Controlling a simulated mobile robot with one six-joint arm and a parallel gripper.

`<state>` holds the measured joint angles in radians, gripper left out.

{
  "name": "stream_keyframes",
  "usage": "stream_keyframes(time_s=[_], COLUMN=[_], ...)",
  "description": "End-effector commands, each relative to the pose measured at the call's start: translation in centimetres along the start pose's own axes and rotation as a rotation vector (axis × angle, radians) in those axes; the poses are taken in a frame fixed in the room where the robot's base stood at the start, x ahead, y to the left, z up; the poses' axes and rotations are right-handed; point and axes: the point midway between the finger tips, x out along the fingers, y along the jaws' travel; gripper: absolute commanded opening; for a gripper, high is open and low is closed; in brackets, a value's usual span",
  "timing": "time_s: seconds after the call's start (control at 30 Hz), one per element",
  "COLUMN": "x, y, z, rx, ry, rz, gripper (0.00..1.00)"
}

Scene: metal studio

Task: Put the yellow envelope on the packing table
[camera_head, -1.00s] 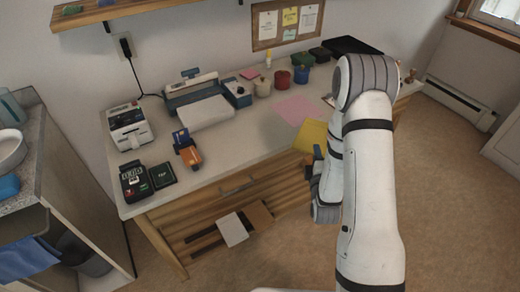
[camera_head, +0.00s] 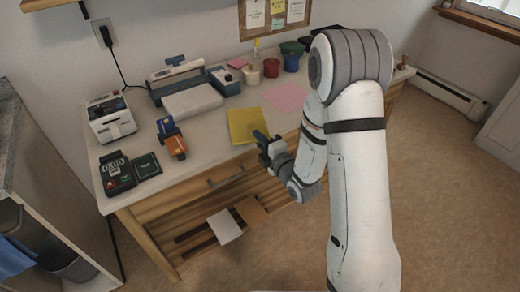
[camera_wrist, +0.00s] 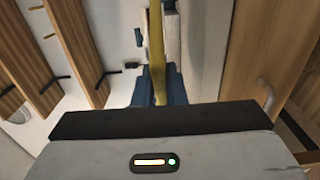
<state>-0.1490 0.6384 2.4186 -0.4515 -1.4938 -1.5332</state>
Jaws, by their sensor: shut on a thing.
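The yellow envelope (camera_head: 243,124) is in my gripper (camera_head: 263,143), which is shut on its near right edge. In the head view the envelope appears over the front middle of the packing table (camera_head: 207,143); I cannot tell whether it touches the top. In the wrist view the envelope (camera_wrist: 157,50) shows edge-on as a thin yellow strip between the blue fingers (camera_wrist: 159,88). The table has a pale top and a wooden front with a drawer.
An orange and blue device (camera_head: 172,138) stands left of the envelope. A pink sheet (camera_head: 287,97) lies to its right, and a white machine (camera_head: 192,100) is behind. A black keypad device (camera_head: 117,173) and label printer (camera_head: 111,118) fill the left end.

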Motion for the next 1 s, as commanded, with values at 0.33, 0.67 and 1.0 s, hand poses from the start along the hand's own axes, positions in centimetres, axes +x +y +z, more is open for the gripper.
stream_keyframes(time_s=[0.33,0.67,1.0], x=[0.0,0.0,-0.1], y=[-4.0,-4.4,-4.7], z=[0.1,0.1,0.1], rx=[0.001,-0.001,-0.001], ry=[-0.002,-0.003,-0.004], rz=[-0.001,0.002,0.001], gripper=[0.00,0.00,0.22])
